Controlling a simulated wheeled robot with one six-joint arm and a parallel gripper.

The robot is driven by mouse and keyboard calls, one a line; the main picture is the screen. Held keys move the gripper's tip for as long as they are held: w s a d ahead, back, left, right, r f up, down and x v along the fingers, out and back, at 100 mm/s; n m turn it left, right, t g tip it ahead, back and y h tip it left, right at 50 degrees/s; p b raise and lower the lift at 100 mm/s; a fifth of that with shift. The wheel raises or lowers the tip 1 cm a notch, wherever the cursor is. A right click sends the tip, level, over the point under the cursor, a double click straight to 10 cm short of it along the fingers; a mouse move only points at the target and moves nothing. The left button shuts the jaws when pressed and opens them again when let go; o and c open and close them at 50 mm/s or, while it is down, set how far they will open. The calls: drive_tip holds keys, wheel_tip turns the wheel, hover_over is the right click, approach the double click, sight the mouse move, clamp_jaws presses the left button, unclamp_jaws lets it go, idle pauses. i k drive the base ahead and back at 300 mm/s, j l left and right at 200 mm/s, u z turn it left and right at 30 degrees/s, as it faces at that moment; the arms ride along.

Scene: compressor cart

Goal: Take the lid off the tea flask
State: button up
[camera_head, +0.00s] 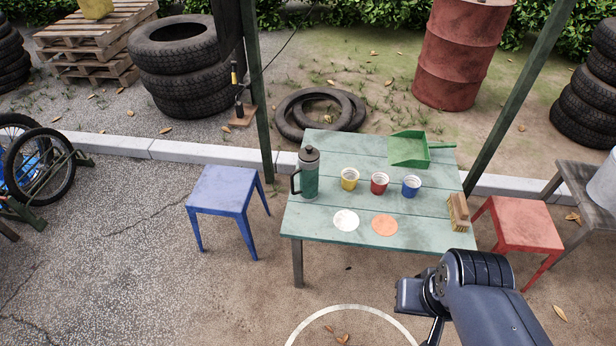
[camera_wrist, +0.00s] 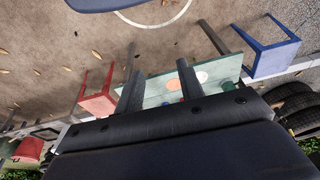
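The tea flask (camera_head: 308,182) is green with a handle on its left side and stands upright at the left end of the table (camera_head: 330,228). Its dark grey-brown lid (camera_head: 309,155) sits on top of it. In the wrist view, which is turned upside down, my gripper (camera_wrist: 160,84) shows two dark fingers spread apart with nothing held between them. A green shape (camera_wrist: 231,87) by the table there may be the flask, partly hidden by my gripper. In the head view my arm is at the lower right, well short of the flask.
Yellow (camera_head: 349,180), red (camera_head: 379,184) and blue (camera_head: 411,187) cups stand right of the flask. White (camera_head: 346,221) and orange (camera_head: 384,225) discs lie in front. A green dustpan (camera_head: 409,150) and a brush (camera_head: 458,212) are also on the table. Blue (camera_head: 223,193) and red (camera_head: 521,226) stools flank it.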

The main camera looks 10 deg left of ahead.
sight(308, 154)
drive_tip(key=i+j+u, duration=0.2)
drive_tip(key=i, duration=0.35)
drive_tip(key=i+u, duration=0.15)
drive_tip(key=i, duration=0.45)
